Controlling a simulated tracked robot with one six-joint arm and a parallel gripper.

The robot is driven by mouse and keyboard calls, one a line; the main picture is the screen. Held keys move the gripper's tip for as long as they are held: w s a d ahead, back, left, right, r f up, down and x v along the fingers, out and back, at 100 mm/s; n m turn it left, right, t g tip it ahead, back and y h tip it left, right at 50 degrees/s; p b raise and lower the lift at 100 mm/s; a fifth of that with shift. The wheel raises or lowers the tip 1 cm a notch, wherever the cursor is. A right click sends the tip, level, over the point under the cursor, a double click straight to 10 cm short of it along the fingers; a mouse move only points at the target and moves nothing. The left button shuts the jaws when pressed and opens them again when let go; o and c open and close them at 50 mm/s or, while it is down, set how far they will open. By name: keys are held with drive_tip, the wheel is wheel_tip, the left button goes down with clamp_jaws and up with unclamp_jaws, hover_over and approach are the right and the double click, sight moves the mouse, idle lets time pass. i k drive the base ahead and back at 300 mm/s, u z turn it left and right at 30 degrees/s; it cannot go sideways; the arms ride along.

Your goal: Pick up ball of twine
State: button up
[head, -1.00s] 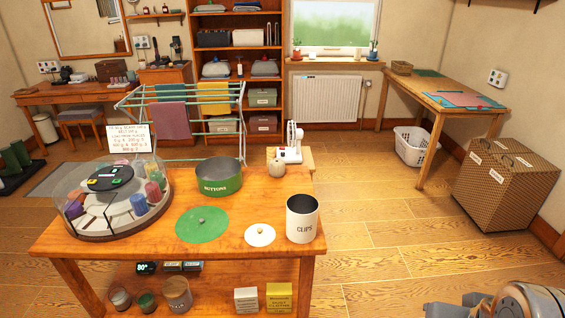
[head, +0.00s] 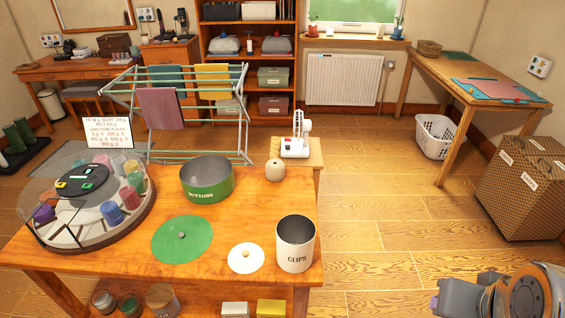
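A small beige rounded object with a dark spot on top, which looks like the ball of twine (head: 275,171), stands near the far right corner of the wooden table (head: 130,262). It is to the right of the green BUTTONS tin and apart from it. A grey and orange part of my arm shows at the lower right corner, well away from the twine. The fingers of my gripper are not in view.
On the table are an open green BUTTONS tin (head: 207,180), a green lid (head: 182,239), a white lid (head: 245,257), a white CLIPS canister (head: 295,244) and a clear-walled carousel (head: 85,205). A small stool with a white machine (head: 296,143) stands behind.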

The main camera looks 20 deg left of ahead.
sight(274, 168)
drive_tip(key=i, duration=3.3)
drive_tip(key=z, duration=1.5)
